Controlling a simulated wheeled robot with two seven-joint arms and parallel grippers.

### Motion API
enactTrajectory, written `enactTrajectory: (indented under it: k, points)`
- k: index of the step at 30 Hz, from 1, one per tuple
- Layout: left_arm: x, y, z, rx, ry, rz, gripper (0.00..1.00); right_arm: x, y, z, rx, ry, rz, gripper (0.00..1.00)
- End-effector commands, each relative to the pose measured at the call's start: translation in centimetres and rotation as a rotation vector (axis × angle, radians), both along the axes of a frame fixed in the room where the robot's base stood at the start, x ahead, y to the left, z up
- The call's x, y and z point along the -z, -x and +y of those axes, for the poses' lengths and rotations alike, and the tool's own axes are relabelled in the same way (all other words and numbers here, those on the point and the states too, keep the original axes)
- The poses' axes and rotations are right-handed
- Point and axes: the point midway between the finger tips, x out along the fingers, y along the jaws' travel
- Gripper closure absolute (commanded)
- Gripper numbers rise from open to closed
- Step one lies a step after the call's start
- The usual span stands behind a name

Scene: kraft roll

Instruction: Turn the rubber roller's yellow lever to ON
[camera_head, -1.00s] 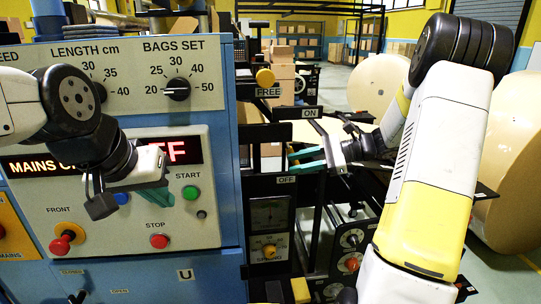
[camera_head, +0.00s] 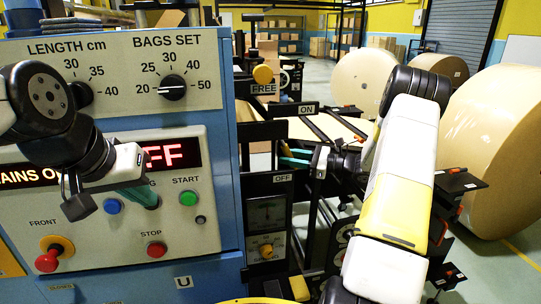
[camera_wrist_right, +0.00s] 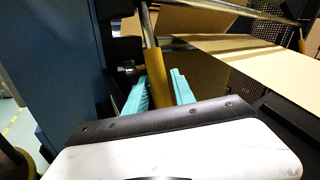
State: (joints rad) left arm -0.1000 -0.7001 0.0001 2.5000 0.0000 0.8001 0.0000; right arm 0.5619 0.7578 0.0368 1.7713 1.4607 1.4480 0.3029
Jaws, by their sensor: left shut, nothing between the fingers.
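The yellow lever (camera_wrist_right: 157,75) shows in the right wrist view as a yellow grip on a metal rod, between the teal fingers of my right gripper (camera_wrist_right: 160,90). Whether both fingers press on it is unclear. In the head view my right gripper (camera_head: 296,160) is at the black frame, just above the OFF label (camera_head: 283,178) and below the ON label (camera_head: 306,110); the lever is not clearly visible there. My left gripper (camera_head: 110,195) is shut and empty in front of the control panel (camera_head: 170,225), near the blue button.
The blue machine cabinet (camera_head: 228,150) fills the left side. A yellow knob (camera_head: 262,75) sits above the FREE label (camera_head: 264,89). Large kraft rolls (camera_head: 500,150) stand at the right. Brown web and metal bars lie beyond the lever in the right wrist view.

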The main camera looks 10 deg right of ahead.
Motion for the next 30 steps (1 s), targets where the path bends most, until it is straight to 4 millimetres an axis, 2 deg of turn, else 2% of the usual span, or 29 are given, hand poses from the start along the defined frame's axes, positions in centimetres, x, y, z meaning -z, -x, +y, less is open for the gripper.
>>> enactTrajectory:
  k: [1, 6, 16, 17, 21, 30]
  points:
    - [0.0, 0.0, 0.0, 0.000, 0.000, 0.000, 1.00, 0.0, -0.4, 0.9, -0.003, 0.001, 0.000, 0.69]
    - [0.0, 0.0, 0.0, 0.000, 0.000, 0.000, 1.00, 0.0, -1.3, 2.4, -0.002, 0.000, 0.000, 0.69]
    - [0.0, 0.0, 0.0, 0.000, 0.000, 0.000, 1.00, 0.0, -1.6, 2.8, 0.000, 0.001, 0.000, 0.69]
    - [0.0, 0.0, 0.0, 0.000, 0.000, 0.000, 1.00, 0.0, -1.6, 2.8, -0.001, 0.001, 0.001, 0.71]
    - [0.0, 0.0, 0.0, 0.000, 0.000, 0.000, 1.00, 0.0, -1.6, 2.8, -0.001, 0.001, 0.001, 0.99]
    - [0.0, 0.0, 0.0, 0.000, 0.000, 0.000, 1.00, 0.0, -1.5, 2.8, -0.001, 0.001, 0.001, 1.00]
